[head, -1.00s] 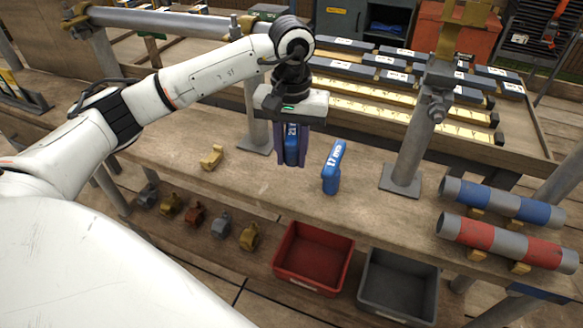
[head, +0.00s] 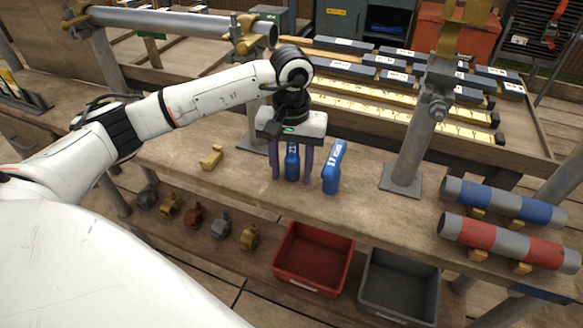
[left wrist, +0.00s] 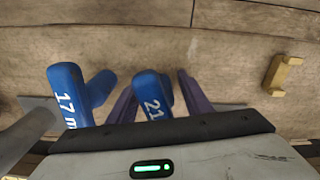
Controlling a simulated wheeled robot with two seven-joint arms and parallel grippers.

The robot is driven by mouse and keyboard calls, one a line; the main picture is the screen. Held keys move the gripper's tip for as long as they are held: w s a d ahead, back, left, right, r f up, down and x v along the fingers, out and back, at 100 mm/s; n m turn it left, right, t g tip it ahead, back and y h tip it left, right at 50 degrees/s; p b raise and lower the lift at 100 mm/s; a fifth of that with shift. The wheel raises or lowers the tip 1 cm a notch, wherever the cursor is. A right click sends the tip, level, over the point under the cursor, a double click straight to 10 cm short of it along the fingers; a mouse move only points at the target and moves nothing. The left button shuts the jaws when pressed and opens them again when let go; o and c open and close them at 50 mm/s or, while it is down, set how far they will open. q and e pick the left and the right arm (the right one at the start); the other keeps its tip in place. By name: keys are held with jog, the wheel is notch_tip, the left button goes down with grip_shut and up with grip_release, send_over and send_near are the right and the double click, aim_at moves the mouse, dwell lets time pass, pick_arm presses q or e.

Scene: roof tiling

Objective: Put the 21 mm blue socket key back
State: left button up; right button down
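The blue 21 mm socket key (head: 292,166) stands upright on the wooden bench plank. My left gripper (head: 292,180) is over it, pointing down, with one purple finger on each side. The fingers are open, with a gap between them and the key in the head view. In the left wrist view the key (left wrist: 153,92) shows between the spread fingers, nearer the left one. The blue 17 mm socket key (head: 332,168) stands just to the right, outside the gripper. My right gripper is not in view.
A yellow coupler piece (head: 211,158) lies to the left on the plank. A scaffold post (head: 412,150) stands to the right. Blue-banded and red-banded tubes (head: 508,242) lie further right. A red bin (head: 312,260) and a grey bin (head: 398,287) sit below the front edge.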

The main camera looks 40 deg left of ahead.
aim_at(291, 146)
pick_arm(q)
jog(key=shift+r+p, duration=0.35)
jog(key=shift+p, duration=0.05)
notch_tip(291, 146, up, 12)
jog(key=shift+s+f, duration=0.1)
dwell(0.6)
